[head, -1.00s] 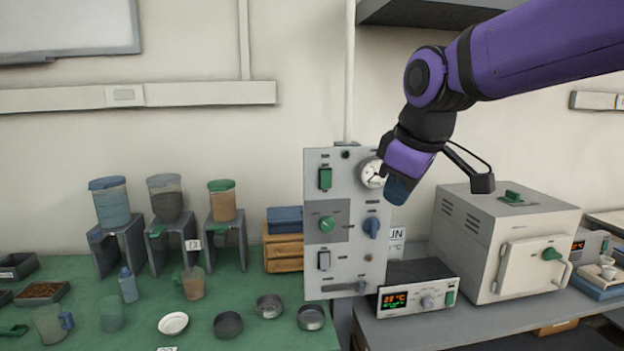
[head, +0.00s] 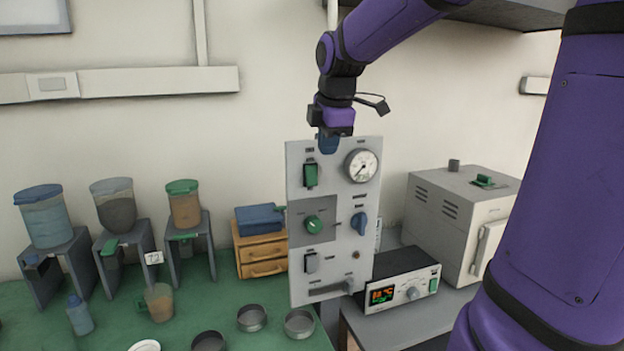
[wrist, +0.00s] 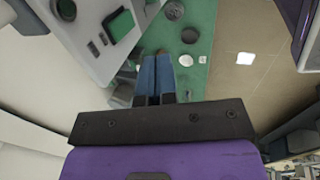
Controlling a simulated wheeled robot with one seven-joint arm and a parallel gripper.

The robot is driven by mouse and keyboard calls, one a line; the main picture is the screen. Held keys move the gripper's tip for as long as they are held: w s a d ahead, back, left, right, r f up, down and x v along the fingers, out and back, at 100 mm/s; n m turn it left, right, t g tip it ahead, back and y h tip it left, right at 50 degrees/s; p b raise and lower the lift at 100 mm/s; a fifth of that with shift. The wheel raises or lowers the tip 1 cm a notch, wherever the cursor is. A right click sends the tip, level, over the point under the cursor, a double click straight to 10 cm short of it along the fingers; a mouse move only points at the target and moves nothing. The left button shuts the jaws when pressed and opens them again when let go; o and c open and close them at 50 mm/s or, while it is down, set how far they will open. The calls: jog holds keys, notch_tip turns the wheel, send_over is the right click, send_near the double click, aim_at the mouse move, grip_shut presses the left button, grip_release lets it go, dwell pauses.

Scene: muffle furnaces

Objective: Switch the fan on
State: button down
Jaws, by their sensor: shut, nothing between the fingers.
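The grey control panel (head: 340,270) stands upright at the table's edge. It carries a green rocker switch (head: 311,175) at upper left, a green knob (head: 313,225), a grey rocker switch (head: 311,262), a blue knob (head: 359,222) and a round gauge (head: 361,165). Its labels are too small to read, so I cannot tell which control is the fan's. My gripper (head: 328,147) is shut and empty at the panel's top edge, above and slightly right of the green rocker. In the wrist view its blue fingers (wrist: 154,72) lie together, beside the panel (wrist: 85,45).
A small controller box (head: 402,288) with a lit display and a white furnace (head: 440,212) stand right of the panel. Jugs on stands, wooden drawers (head: 262,252) and metal dishes occupy the green table (head: 285,337) at left.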

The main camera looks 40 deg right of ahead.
aim_at(315, 179)
jog(key=x, duration=0.3)
jog(key=w+x, duration=0.1)
jog(key=x, duration=0.3)
jog(key=w+x, duration=0.1)
jog(key=x, duration=0.3)
jog(key=shift+w+d+r, duration=0.1)
jog(key=shift+d+r, duration=0.2)
jog(key=shift+d, duration=0.05)
jog(key=shift+w+d, duration=0.2)
jog(key=shift+w, duration=0.5)
jog(key=shift+w+f, duration=0.1)
jog(key=shift+w+d+f, duration=0.1)
jog(key=shift+w+f, duration=0.05)
jog(key=shift+w, duration=0.15)
jog(key=shift+s, duration=0.1)
